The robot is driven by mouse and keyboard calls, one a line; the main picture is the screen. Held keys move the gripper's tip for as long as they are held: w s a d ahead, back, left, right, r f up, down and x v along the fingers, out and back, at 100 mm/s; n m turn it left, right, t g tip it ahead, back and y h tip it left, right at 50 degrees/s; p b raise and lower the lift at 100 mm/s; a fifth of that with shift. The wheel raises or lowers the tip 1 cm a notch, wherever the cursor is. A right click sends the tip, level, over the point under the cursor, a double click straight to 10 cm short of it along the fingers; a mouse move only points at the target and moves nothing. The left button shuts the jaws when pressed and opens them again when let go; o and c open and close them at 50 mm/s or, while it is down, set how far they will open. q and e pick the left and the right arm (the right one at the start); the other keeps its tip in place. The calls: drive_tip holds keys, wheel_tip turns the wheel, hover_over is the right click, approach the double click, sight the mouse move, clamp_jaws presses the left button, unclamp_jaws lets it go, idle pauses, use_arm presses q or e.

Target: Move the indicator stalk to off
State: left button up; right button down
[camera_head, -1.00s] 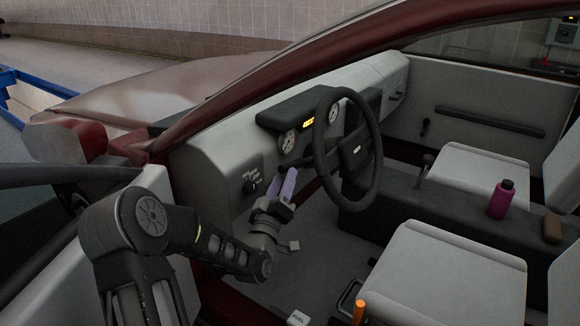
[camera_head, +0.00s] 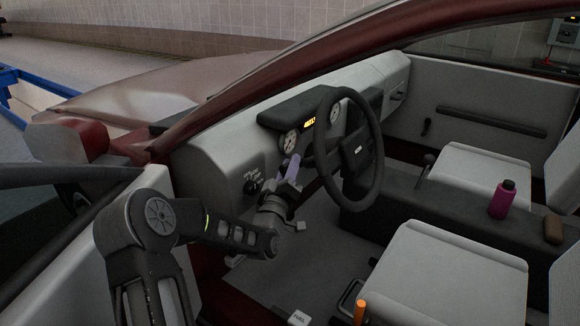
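My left gripper (camera_head: 291,165) is inside the car, just left of the steering wheel (camera_head: 358,150) and below the gauges. One purple finger shows clearly, pointing up toward the steering column; the other cannot be made out, so the opening between them is unclear. The indicator stalk (camera_head: 305,161) shows only as a short dark piece left of the wheel, beside the finger. Its tip is hidden or too dark to tell, and I cannot tell whether the finger touches it. My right gripper is not in view.
A dark knob (camera_head: 251,187) sits on the dashboard (camera_head: 215,160) left of my gripper. Two seats, a magenta bottle (camera_head: 502,199) and a brown object (camera_head: 552,229) are to the right. An orange-tipped handle (camera_head: 359,311) stands at the bottom. The floor below the wheel is open.

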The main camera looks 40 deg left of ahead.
use_arm(q)
clamp_jaws()
idle(0.9)
